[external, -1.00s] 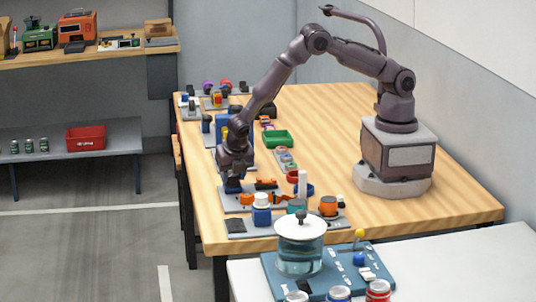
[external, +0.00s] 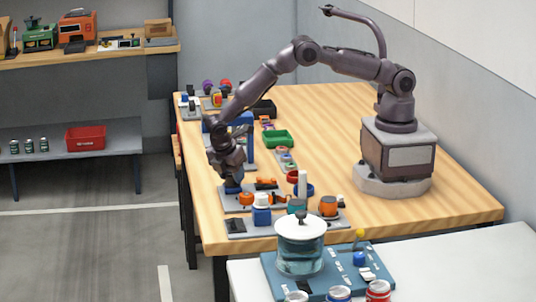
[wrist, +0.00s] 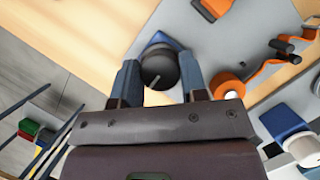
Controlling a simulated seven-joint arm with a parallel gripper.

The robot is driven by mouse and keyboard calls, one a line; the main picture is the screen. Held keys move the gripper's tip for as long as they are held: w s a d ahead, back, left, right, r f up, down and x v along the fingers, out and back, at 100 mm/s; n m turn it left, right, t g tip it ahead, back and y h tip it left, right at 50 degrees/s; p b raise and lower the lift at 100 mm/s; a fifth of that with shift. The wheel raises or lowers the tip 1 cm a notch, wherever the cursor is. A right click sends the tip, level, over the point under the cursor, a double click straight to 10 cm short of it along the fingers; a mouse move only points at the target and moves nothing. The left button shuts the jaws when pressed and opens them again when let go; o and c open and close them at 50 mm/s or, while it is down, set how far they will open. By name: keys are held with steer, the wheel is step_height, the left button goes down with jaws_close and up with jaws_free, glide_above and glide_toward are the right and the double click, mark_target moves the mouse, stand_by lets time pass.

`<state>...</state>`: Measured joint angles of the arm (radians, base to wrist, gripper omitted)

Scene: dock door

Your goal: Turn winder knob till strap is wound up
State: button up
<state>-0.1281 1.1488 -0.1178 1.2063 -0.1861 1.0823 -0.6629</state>
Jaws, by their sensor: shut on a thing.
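A dark round knob (wrist: 159,70) with a pale line on its top sits between my two fingers in the wrist view. A blue part (wrist: 158,40) shows just beyond it. My gripper (wrist: 160,80) is shut on the knob, one blue-grey finger on each side. In the external view my gripper (external: 232,186) is low at the left edge of the table, and the knob is mostly hidden. Right of the knob lie an orange round piece (wrist: 225,84) and an orange band-like piece (wrist: 265,66), on a grey plate (wrist: 225,45). I cannot tell how much strap is wound.
A blue-and-white container (external: 262,213) and an orange-topped part (external: 328,206) stand near the table's front edge. A glass pot (external: 300,252) stands on the front bench. The table's middle is clear.

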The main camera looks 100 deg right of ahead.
steer(key=m+y, duration=0.1)
steer(key=m, duration=0.2)
steer(key=m+g+y, duration=0.1)
steer(key=m, duration=0.2)
steer(key=shift+w+r, duration=0.1)
steer(key=m+y, duration=0.1)
steer(key=m, duration=0.2)
steer(key=m+y, duration=0.1)
steer(key=m, duration=0.3)
steer(key=shift+d+y, duration=0.1)
steer(key=shift+y, duration=0.3)
steer(key=o, duration=0.9)
steer(key=v, duration=1.3)
steer(key=shift+w, duration=0.1)
